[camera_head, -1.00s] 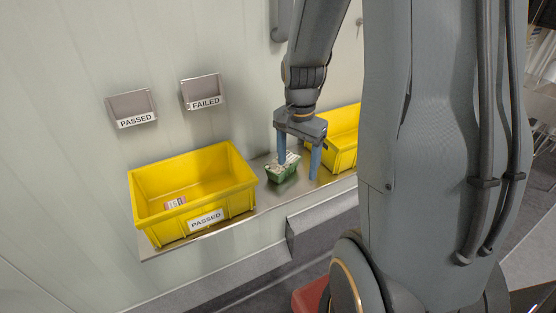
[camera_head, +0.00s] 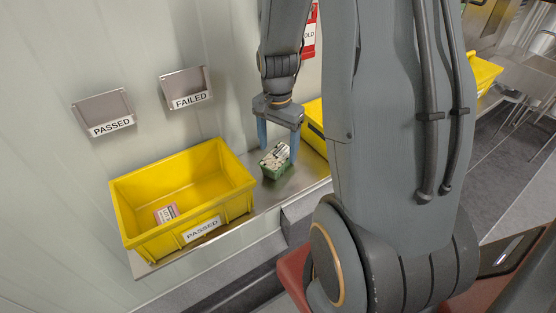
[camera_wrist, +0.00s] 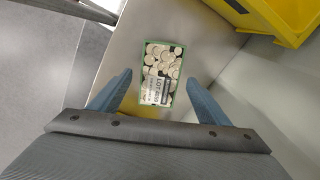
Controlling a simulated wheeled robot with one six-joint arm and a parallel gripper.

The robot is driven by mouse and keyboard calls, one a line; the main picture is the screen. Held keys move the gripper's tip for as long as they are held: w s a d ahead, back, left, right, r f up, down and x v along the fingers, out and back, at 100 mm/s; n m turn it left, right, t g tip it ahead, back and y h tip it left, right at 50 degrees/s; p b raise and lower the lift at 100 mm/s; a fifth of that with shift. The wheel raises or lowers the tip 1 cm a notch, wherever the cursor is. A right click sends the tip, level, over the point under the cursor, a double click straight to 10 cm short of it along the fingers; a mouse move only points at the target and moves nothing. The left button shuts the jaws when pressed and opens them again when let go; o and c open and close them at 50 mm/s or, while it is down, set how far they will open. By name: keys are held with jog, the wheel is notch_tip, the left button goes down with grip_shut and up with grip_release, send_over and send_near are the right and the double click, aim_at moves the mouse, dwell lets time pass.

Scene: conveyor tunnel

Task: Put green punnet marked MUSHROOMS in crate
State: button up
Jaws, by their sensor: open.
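The green punnet (camera_head: 275,162) holds pale mushrooms and has a white label on top. It sits on the steel shelf, right of the yellow crate marked PASSED (camera_head: 152,240). In the wrist view the punnet (camera_wrist: 161,72) lies ahead of and between the blue fingers, with its label towards me; the print is too small to read fully. My gripper (camera_head: 278,148) is open, pointing down, its fingers close to the punnet on either side. It also shows in the wrist view (camera_wrist: 160,90) with a gap at each side of the punnet.
A small labelled item (camera_head: 166,213) lies in the PASSED crate. Another yellow crate (camera_head: 315,126) stands right of the punnet, partly hidden by my arm. PASSED (camera_head: 108,114) and FAILED (camera_head: 187,90) holders are on the wall. The shelf (camera_head: 258,205) is narrow, with a front edge.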

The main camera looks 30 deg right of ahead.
aim_at(279, 156)
jog(key=shift+w+d+f+p, duration=0.15)
jog(key=shift+f+p, duration=0.5)
jog(key=shift+f, duration=1.6)
jog(key=c, duration=1.2)
jog(key=shift+r, duration=0.15)
